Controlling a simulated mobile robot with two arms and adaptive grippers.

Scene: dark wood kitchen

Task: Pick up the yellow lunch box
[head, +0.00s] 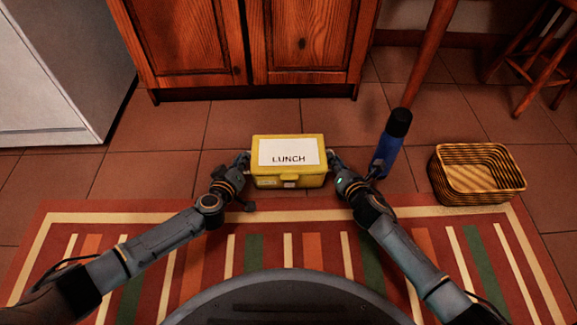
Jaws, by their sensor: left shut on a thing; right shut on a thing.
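The yellow lunch box (289,179) has a white lid panel marked "LUNCH" and a latch on its front. It is in the middle of the head view, over the tiles just beyond the striped rug; whether it touches the floor I cannot tell. My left gripper (243,162) is shut on the box's left end. My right gripper (335,163) is shut on its right end. The fingertips are small and partly hidden against the box's ends.
A blue bottle with a black cap (388,143) stands close to the right of my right gripper. A wicker basket (475,174) sits farther right. Wooden cabinets (245,45) stand behind, a pale appliance (55,80) is at left, and a stool (535,55) is at upper right.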

